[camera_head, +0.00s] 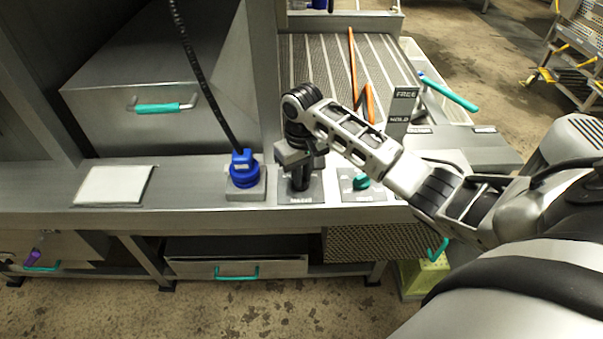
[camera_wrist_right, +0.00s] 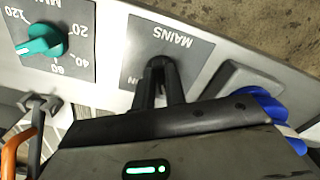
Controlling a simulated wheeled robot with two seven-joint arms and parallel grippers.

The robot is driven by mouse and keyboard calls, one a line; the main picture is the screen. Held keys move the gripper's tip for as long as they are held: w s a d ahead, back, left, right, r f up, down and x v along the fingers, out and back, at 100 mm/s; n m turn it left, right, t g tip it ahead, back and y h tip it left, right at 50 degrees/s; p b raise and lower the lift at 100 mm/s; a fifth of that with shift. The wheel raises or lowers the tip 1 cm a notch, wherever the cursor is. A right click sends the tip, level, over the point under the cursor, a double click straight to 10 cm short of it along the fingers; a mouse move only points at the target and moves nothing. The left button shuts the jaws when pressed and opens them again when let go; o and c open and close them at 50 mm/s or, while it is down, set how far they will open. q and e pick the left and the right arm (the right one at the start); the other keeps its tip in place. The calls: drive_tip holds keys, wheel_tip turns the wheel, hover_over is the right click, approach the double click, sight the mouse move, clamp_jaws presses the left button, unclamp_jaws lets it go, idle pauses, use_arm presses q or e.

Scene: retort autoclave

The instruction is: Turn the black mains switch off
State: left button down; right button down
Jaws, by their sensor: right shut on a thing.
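The grey plate marked MAINS (camera_wrist_right: 198,48) is on the console, and it also shows in the head view (camera_head: 315,193). My right gripper (camera_wrist_right: 160,68) points down at the middle of this plate, with its two dark fingers close together. It is shut on the black mains switch, which is mostly hidden between the fingertips; its exact angle cannot be told. In the head view my right gripper (camera_head: 300,182) stands over the plate and covers the switch. My left gripper is not in view.
A teal dial (camera_head: 361,182) is just right of the mains plate. A blue plug (camera_head: 243,170) with a black cable stands close on the left. A FREE/HOLD sign (camera_head: 399,110) rises behind my right forearm. A pale flat panel (camera_head: 114,184) lies further left.

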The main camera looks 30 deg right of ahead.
drive_tip(key=shift+d+n, duration=0.1)
drive_tip(key=shift+n, duration=1.2)
drive_tip(key=shift+r, duration=0.1)
drive_tip(key=c, duration=1.4)
unclamp_jaws()
drive_tip(key=shift+c, duration=0.2)
wheel_tip(320, 180, up, 16)
